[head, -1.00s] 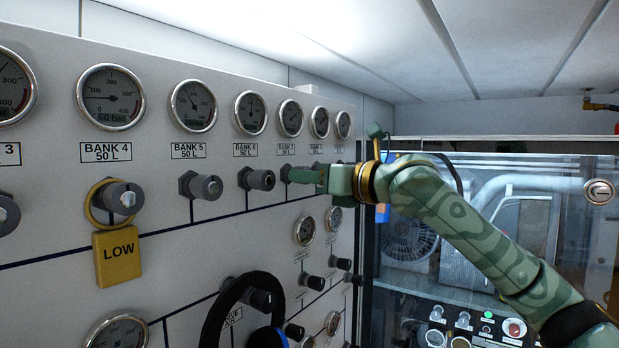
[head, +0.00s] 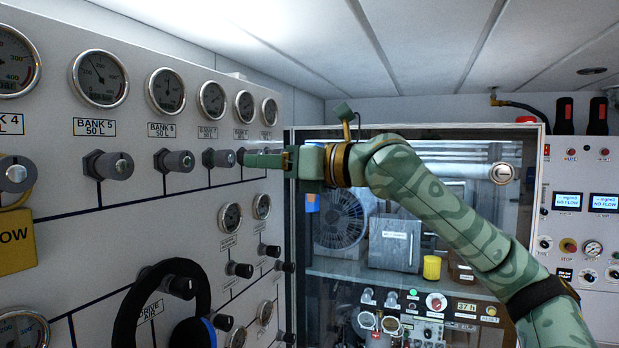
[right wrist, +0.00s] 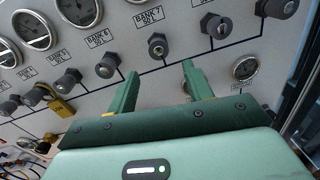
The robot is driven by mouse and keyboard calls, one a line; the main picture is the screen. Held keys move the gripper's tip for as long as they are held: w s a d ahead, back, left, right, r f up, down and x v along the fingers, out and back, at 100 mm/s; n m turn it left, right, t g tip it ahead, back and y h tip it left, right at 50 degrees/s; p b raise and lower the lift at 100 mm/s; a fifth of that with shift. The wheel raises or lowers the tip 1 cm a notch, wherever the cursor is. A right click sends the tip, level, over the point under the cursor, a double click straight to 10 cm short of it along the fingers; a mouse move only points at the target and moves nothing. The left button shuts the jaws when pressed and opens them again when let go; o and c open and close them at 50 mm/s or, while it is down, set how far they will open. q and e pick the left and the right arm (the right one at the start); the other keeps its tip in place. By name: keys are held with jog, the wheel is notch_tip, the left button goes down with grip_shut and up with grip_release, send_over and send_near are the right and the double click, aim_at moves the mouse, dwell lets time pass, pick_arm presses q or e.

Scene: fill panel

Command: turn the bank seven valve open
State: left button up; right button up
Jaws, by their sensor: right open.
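The bank seven valve (head: 219,158) is a dark grey round knob on the white panel, under the label BANK 7 50 L. It also shows in the right wrist view (right wrist: 158,45), beyond and between my fingertips. My right gripper (head: 246,158) is open, with its green fingers pointing at the panel just right of this knob in the head view. In the right wrist view the gripper (right wrist: 160,70) has nothing between its fingers, and the knob appears apart from them. My left gripper is not in view.
The bank six valve (head: 176,161) and bank five valve (head: 112,165) sit left on the same row. A yellow LOW tag (head: 14,246) hangs at the left edge. Black and blue ear defenders (head: 165,285) hang below. A glass-fronted cabinet (head: 400,210) stands behind my right arm.

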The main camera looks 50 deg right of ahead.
jog(key=b+v, duration=0.3)
jog(key=v, duration=0.5)
jog(key=shift+s, duration=0.2)
jog(key=shift+f, duration=0.1)
